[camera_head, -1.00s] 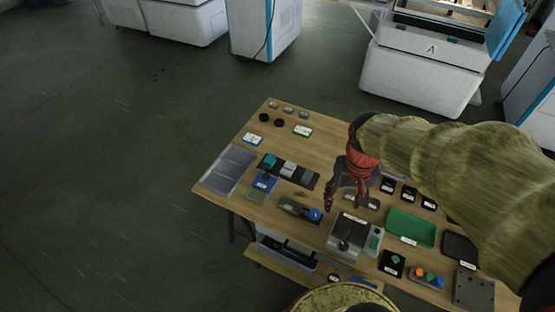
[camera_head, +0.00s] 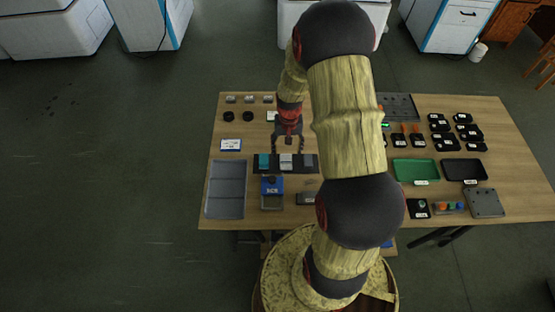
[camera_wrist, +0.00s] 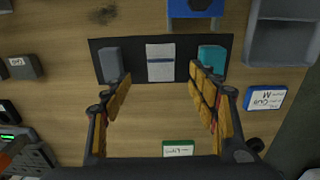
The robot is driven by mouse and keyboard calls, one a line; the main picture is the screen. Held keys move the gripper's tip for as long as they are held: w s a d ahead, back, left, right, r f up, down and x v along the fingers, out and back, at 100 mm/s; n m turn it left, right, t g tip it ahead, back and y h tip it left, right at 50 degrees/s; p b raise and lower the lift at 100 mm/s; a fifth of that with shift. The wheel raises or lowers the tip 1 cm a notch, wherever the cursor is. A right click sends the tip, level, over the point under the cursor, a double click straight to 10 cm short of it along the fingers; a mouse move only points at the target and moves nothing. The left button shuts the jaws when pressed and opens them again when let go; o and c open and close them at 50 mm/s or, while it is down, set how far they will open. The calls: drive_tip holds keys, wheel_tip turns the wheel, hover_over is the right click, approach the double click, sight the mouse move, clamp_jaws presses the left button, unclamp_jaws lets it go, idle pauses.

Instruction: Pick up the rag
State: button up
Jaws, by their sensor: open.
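A folded pale grey cloth-like piece with a darker band (camera_wrist: 160,62), which looks like the rag, lies in the middle of a black strip (camera_wrist: 98,45). It also shows as a pale patch in the head view (camera_head: 286,162). A teal piece (camera_wrist: 212,58) lies on one side of it and a grey block (camera_wrist: 110,64) on the other. My gripper (camera_wrist: 160,76) is open and empty, pointing down, with its fingers spread either side of the pale piece in the wrist view. In the head view my gripper (camera_head: 288,149) is over the strip; its height above it is hard to tell.
A blue-fronted box (camera_head: 272,192) stands close in front of the strip. A grey compartment tray (camera_head: 226,190) lies at the left. Green (camera_head: 416,170) and black (camera_head: 464,169) trays lie at the right. My arm hides the table's middle. Bare wood lies behind the strip.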

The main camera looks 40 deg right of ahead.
sight(286, 160)
drive_tip(key=shift+s+d+f, duration=0.1)
drive_tip(key=shift+d+f, duration=0.05)
drive_tip(key=shift+f, duration=0.45)
drive_tip(key=f, duration=0.2)
drive_tip(key=f+b, duration=0.1)
drive_tip(key=f, duration=0.3)
drive_tip(key=shift+w+f+b, duration=0.25)
drive_tip(key=shift+f+b, duration=0.1)
drive_tip(key=shift+b, duration=0.05)
drive_tip(key=shift+c, duration=1.2)
drive_tip(key=shift+r, duration=0.1)
drive_tip(key=c, duration=0.9)
